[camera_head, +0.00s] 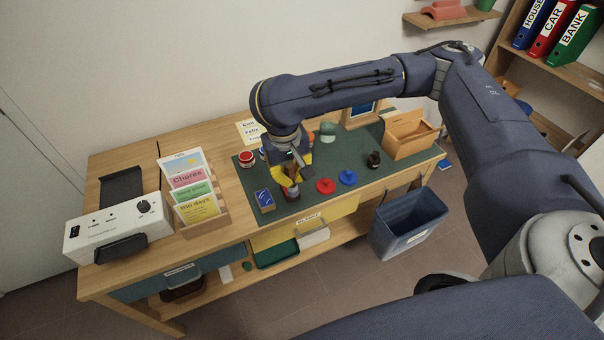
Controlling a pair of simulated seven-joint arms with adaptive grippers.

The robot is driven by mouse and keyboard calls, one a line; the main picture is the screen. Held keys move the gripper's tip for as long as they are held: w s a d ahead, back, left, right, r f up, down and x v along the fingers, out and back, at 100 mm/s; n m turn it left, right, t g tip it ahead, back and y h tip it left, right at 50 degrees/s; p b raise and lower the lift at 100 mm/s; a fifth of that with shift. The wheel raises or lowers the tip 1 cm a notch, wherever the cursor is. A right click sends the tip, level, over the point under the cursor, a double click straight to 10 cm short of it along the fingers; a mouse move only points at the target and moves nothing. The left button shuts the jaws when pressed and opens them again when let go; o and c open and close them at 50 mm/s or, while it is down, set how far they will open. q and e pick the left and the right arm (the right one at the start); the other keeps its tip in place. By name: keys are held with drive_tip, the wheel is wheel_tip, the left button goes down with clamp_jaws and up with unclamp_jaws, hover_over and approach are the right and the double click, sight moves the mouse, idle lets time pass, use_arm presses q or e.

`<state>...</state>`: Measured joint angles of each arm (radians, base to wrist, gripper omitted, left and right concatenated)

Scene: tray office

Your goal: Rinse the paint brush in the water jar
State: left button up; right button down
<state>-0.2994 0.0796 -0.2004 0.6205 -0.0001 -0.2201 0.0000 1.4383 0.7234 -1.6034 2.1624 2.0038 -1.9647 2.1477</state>
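My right gripper (291,186) points down over the near left part of the green mat (300,206). Yellow and dark parts show around its fingers, and a small reddish-brown thing shows at its tips. I cannot tell whether it is held. I cannot make out the paint brush. I cannot surely pick out the water jar; a pale greenish vessel-like thing (328,131) stands at the back of the mat, and a small dark bottle (374,159) stands to the right. My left gripper is not in view.
A red pot (246,159), a blue box (264,200), a red disc (326,186) and a blue disc (348,177) are on the mat. A wooden box (408,138) stands right, a card rack (205,211) left. A blue bin (408,222) stands on the floor.

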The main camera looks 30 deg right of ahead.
drive_tip(key=w+d+m+h, duration=0.1)
drive_tip(key=w+d, duration=0.3)
drive_tip(key=w, duration=0.6)
drive_tip(key=w+d+m, duration=0.1)
drive_tip(key=w+d, duration=0.3)
drive_tip(key=w, duration=0.6)
drive_tip(key=w+d+n+t+h, duration=0.1)
drive_tip(key=w+d, duration=0.3)
drive_tip(key=d, duration=0.5)
drive_tip(key=w+d+n, duration=0.1)
drive_tip(key=w+d, duration=0.3)
drive_tip(key=d, duration=0.6)
wheel_tip(320, 180, down, 10)
drive_tip(key=shift+a+n, duration=0.3)
drive_tip(key=shift+r, duration=0.15)
wheel_tip(320, 180, up, 7)
idle(1.9)
